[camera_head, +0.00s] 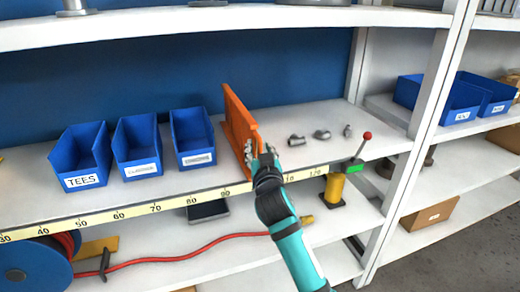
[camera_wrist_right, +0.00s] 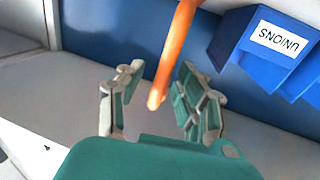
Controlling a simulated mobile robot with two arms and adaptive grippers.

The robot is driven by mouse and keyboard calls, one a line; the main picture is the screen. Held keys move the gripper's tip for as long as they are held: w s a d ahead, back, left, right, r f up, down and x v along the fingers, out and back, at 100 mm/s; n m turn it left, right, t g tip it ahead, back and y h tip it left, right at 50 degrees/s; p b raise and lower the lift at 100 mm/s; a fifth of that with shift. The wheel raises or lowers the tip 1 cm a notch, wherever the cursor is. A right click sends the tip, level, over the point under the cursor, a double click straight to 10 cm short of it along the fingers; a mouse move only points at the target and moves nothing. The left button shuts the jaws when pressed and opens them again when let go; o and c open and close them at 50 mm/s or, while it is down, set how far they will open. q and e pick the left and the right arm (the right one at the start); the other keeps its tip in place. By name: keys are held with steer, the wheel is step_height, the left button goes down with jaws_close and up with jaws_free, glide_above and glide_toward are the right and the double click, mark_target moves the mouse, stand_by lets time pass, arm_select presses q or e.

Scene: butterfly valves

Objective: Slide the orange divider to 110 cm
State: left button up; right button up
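The orange divider (camera_head: 238,128) stands upright on the white shelf, right of the blue bins. Its front lower end is close to the yellow scale strip (camera_head: 155,207), just right of the 90 mark. My right gripper (camera_head: 264,160) is at the divider's front end and covers the scale around 100. In the right wrist view, the gripper (camera_wrist_right: 158,100) is open, with the front end of the orange divider (camera_wrist_right: 172,58) between its spread fingers. Gaps show on both sides, so the fingers do not clamp it. My left gripper is not in view.
Blue bins (camera_head: 137,147) stand left of the divider. Several small metal fittings (camera_head: 322,134) lie to its right. A lever with a red knob (camera_head: 367,136) and a green block (camera_head: 355,165) sit at the shelf edge near 120. A white upright (camera_head: 425,125) bounds the right side.

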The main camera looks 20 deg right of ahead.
jaws_close()
steer(key=shift+f, duration=0.1)
stand_by(0.4)
steer(key=shift+d, duration=0.1)
